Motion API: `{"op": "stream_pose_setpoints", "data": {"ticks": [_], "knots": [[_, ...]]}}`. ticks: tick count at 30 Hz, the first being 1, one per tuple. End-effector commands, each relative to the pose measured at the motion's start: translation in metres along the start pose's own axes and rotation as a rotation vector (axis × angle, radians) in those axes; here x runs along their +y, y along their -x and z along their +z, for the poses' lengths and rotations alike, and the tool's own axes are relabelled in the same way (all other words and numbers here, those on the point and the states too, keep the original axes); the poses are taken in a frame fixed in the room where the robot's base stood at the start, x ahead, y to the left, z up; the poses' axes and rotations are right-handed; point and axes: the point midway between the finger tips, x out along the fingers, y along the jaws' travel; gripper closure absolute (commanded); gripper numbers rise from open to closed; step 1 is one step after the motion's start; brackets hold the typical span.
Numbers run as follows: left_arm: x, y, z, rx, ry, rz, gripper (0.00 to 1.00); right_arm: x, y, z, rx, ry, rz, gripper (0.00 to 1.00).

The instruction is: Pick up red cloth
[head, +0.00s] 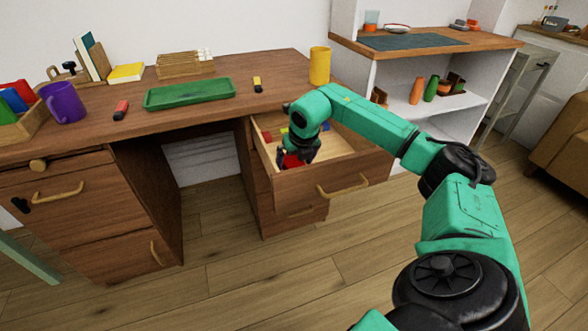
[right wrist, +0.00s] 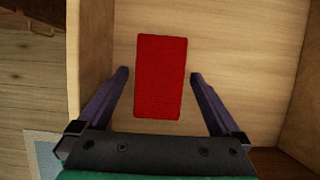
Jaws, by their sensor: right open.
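The red cloth (right wrist: 161,76) is a flat red rectangle lying on the drawer floor in the right wrist view. In the head view it shows as a small red patch (head: 291,160), mostly hidden by my gripper. My right gripper (right wrist: 159,74) is open, its two fingers on either side of the cloth with a gap to each. In the head view my right gripper (head: 294,157) points down inside the open drawer (head: 335,182), near its left wall. My left gripper is not in view.
The drawer's wooden left wall (right wrist: 90,60) is close to my left finger. The desk top above carries a green tray (head: 189,93), a yellow cup (head: 320,66) and a purple mug (head: 63,102). Small coloured items lie farther back in the drawer. Its right part is clear.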

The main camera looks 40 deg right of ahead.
Motion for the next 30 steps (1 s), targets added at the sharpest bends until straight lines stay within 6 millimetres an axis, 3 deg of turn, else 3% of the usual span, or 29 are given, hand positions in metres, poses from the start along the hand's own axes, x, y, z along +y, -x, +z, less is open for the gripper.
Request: {"op": "stream_pose_setpoints", "data": {"ticks": [25, 26, 30], "knots": [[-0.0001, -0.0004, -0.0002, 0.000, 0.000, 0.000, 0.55, 0.0002, -0.0035, -0.0015, -0.001, 0.001, 0.001, 0.00], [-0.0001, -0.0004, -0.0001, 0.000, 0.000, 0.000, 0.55, 0.0002, -0.0035, -0.0015, -0.001, 0.001, 0.001, 0.08], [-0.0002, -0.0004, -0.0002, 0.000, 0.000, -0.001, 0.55, 0.0002, -0.0035, -0.0015, -0.001, 0.001, 0.000, 0.61]]}}
